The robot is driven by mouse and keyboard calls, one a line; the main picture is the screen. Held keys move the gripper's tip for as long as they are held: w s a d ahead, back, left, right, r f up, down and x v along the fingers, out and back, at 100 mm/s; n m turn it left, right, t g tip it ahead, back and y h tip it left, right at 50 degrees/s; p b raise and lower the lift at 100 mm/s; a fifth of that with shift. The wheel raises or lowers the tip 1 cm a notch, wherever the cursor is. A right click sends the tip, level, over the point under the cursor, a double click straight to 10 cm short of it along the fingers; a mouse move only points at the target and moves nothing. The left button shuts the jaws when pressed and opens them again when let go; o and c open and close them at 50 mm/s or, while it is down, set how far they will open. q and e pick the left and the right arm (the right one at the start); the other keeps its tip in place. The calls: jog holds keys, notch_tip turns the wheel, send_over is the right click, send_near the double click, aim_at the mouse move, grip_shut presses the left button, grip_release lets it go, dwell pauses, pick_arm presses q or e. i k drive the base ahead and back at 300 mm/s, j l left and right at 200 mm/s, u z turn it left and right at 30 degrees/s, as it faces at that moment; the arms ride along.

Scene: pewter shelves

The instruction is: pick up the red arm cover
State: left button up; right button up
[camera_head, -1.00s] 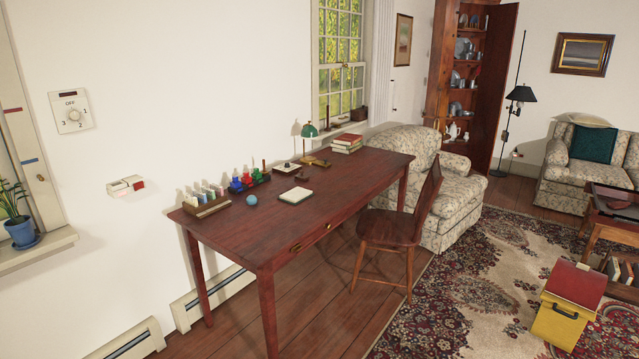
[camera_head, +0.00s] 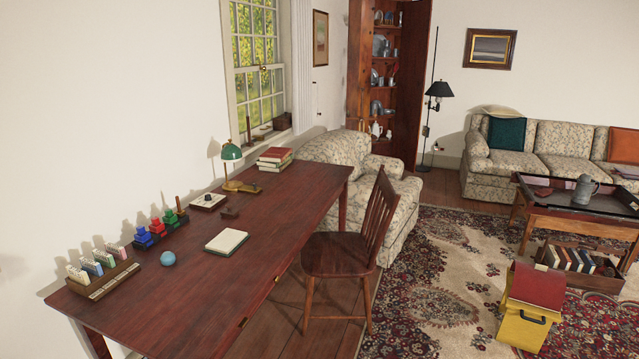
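I cannot make out for certain a red arm cover on any armrest. An orange-red cloth or cushion (camera_head: 624,143) is on the patterned sofa (camera_head: 555,140) at the right edge, partly cut off by the frame. A teal cushion or cloth (camera_head: 506,133) is near the sofa's left end. A patterned armchair (camera_head: 402,212) stands behind the desk chair, its visible arm bare. Neither of my grippers is in view.
A long dark red desk (camera_head: 215,275) fills the lower left, with a wooden chair (camera_head: 345,250) beside it. A yellow box with a red top (camera_head: 538,287) stands on the patterned rug (camera_head: 425,300). A low table (camera_head: 560,208) stands before the sofa.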

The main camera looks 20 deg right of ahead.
aim_at(537, 286)
jog(key=i+l+z, duration=0.2)
jog(key=i+z, duration=0.55)
jog(key=i, duration=0.25)
jog(key=i+z, duration=0.4)
jog(key=i+l+z, duration=0.1)
jog(key=i+z, duration=0.2)
jog(key=i, duration=0.15)
jog(key=i+z, duration=0.3)
jog(key=i, duration=0.15)
jog(key=i+j+z, duration=0.15)
jog(key=i+z, duration=0.15)
jog(key=i, duration=0.15)
jog(key=i+j+z, duration=0.3)
jog(key=i, duration=0.15)
jog(key=i+j+z, duration=0.3)
jog(key=i, duration=0.1)
